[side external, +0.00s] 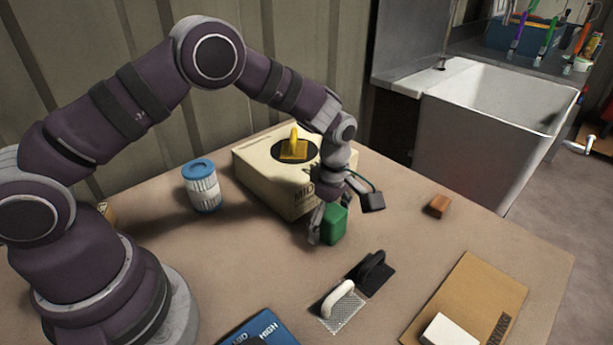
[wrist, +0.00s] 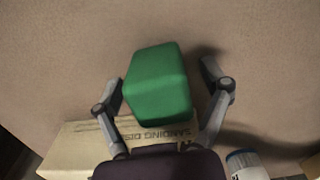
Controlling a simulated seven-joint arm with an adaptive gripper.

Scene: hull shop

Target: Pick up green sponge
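The green sponge (side external: 335,224) is a block on the table, in front of the cream box, in the side external view. In the wrist view the sponge (wrist: 158,85) fills the middle, between my fingers. My gripper (side external: 323,218) points down over it, with a finger on its left side; the other finger is largely hidden there. In the wrist view my gripper (wrist: 163,81) is open. Its left finger is close to or at the sponge's edge, and a gap shows between the sponge and the right finger.
The cream sanding-disc box (side external: 262,182) stands just behind, with a yellow-handled tool (side external: 294,148) on top. A blue-lidded tub (side external: 202,188) is left. Black-handled (side external: 372,272) and white-handled (side external: 340,303) pads lie in front. A reddish block (side external: 439,206) and brown board (side external: 465,295) are right.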

